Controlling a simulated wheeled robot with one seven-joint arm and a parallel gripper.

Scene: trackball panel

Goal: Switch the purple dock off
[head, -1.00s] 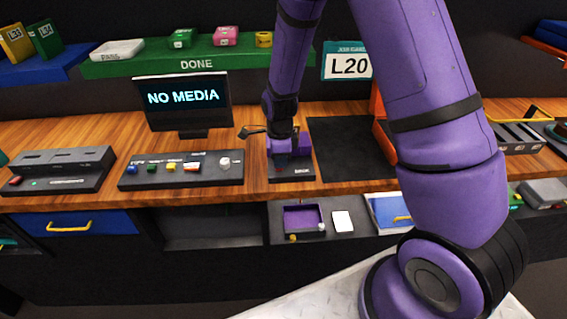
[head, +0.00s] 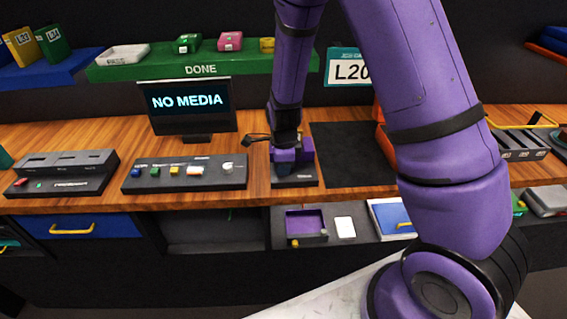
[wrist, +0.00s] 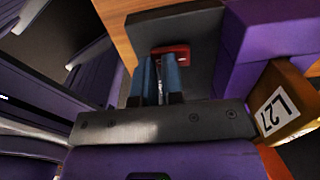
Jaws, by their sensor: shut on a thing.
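The purple dock stands on the bench right of the screen, with a dark base (head: 309,182) and a purple block (head: 307,148). In the wrist view its purple block (wrist: 275,32) is at the right, with a cartridge labelled L27 (wrist: 284,104) beside it. A red switch part (wrist: 171,51) sits on the dark base just beyond my fingertips. My gripper (wrist: 159,66) has blue fingers close together around a thin pale piece, seemingly the switch's lever; the contact is partly hidden. In the head view my gripper (head: 285,168) is low over the dock's front and hides the switch.
A screen (head: 187,103) reads NO MEDIA. A button panel (head: 186,184) lies left of the dock, and a slotted box (head: 64,175) farther left. A dark mat (head: 350,155) right of the dock is bare. A green DONE shelf (head: 160,73) hangs behind.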

